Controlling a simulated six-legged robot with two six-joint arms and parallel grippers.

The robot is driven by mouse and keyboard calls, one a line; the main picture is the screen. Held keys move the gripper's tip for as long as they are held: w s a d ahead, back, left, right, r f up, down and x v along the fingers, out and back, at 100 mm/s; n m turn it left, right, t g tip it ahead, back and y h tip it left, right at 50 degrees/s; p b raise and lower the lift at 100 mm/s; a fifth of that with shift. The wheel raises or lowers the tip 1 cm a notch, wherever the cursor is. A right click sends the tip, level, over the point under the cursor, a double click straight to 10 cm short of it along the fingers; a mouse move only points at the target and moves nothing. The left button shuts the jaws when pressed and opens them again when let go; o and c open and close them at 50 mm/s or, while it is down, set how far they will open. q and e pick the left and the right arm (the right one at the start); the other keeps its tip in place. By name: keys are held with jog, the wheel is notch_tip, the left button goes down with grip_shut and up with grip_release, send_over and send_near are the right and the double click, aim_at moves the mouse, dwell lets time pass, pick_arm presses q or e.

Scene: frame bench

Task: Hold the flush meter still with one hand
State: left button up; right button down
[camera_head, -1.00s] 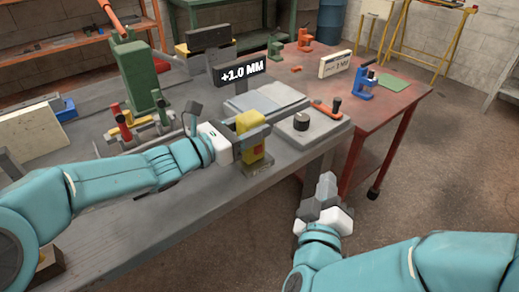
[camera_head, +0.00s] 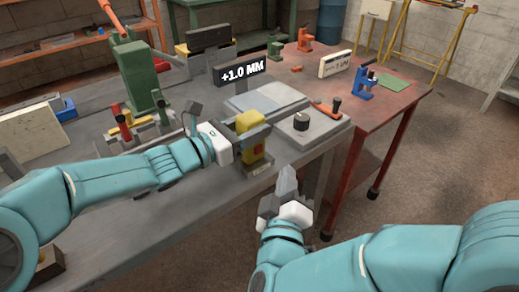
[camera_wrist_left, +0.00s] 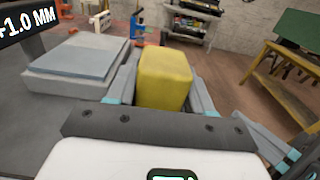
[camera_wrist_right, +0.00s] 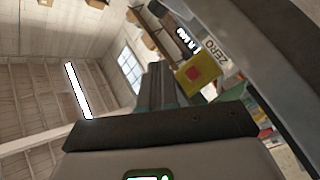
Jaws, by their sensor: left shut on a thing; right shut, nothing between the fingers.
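The flush meter is a yellow block (camera_head: 249,124) with a red button, standing on a small dark base near the front edge of the grey bench. My left gripper (camera_head: 250,141) is shut on it, one finger on each side; the yellow block also shows between the fingers in the left wrist view (camera_wrist_left: 165,78). A display reading "+1.0 MM" (camera_head: 239,72) stands behind it. My right gripper (camera_head: 287,182) is shut and empty, in front of the bench edge and below right of the meter. The right wrist view shows the red button on the yellow block (camera_wrist_right: 194,72) beside a "ZERO" label.
A green machine (camera_head: 138,75) and small clamps stand at left. A red table (camera_head: 400,105) with a blue tool (camera_head: 365,84) adjoins at right.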

jog(key=shift+w+a, duration=0.8)
jog(key=shift+w, duration=0.35)
jog(key=shift+w+a, duration=0.8)
jog(key=shift+w, duration=0.3)
dwell(0.3)
jog(key=shift+w+a, duration=0.25)
jog(key=shift+w, duration=0.05)
jog(key=shift+w+a, duration=0.3)
jog(key=shift+w, duration=0.15)
dwell(0.8)
jog(key=shift+s, duration=0.15)
jog(key=shift+s+d, duration=0.55)
jog(key=shift+s, duration=0.1)
jog(key=shift+s+d, duration=0.75)
jog(key=shift+s, duration=0.3)
jog(key=shift+s+d, duration=0.7)
jog(key=shift+s, duration=0.3)
